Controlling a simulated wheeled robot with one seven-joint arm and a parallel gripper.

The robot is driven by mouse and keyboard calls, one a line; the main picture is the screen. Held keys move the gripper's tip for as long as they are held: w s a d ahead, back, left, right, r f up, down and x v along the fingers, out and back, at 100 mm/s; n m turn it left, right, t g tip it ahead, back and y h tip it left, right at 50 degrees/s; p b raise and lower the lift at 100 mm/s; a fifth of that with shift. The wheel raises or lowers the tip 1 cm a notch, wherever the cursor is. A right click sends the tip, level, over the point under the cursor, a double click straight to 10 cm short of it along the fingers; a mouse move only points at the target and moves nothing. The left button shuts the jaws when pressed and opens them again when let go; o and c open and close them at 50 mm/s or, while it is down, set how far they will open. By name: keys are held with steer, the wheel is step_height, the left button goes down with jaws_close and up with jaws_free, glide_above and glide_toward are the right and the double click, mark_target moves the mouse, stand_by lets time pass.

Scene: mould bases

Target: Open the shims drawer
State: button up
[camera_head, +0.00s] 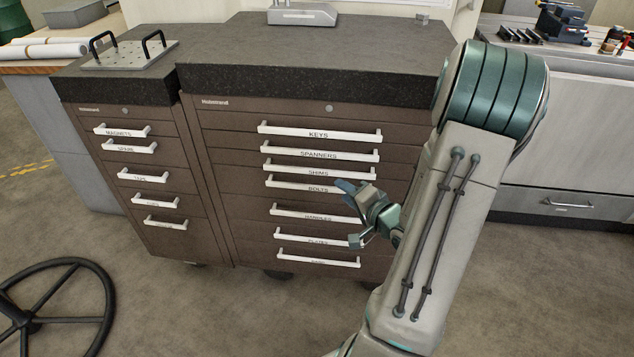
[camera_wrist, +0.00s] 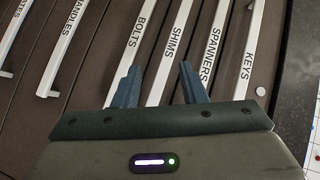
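The shims drawer (camera_head: 290,177) is in the right-hand brown cabinet, third from the top, and looks closed. Its long white handle (camera_head: 345,174) is labelled SHIMS. My gripper (camera_head: 350,214) is open and empty in front of the cabinet, at the right part of the lower drawer handles in the head view. In the wrist view the shims handle (camera_wrist: 181,28) runs between the two blue-grey fingers of my gripper (camera_wrist: 159,66). The left finger overlaps the bolts handle (camera_wrist: 137,45) there. I see no finger closed on a handle, and the distance is hard to tell.
The keys (camera_head: 280,130) and spanners (camera_head: 285,149) handles lie above, with several other handles below. A narrower cabinet (camera_head: 135,190) stands on the left. A plate with two black handles (camera_head: 125,58) sits on the worktop. A black wheel (camera_head: 33,322) is at lower left. The floor in front is open.

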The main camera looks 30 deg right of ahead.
mark_target(320, 173)
steer(key=w+m+t+b, duration=0.1)
steer(key=w, duration=0.2)
steer(key=w+a+m+b, duration=0.1)
steer(key=w+b, duration=0.1)
steer(key=w, duration=0.2)
steer(key=w+a+m+t+y+b, duration=0.1)
steer(key=w+b, duration=0.1)
steer(key=w, duration=0.2)
steer(key=shift+a+f+t, duration=0.15)
steer(key=shift+f+t, duration=0.15)
steer(key=shift+f, duration=0.1)
jaws_close()
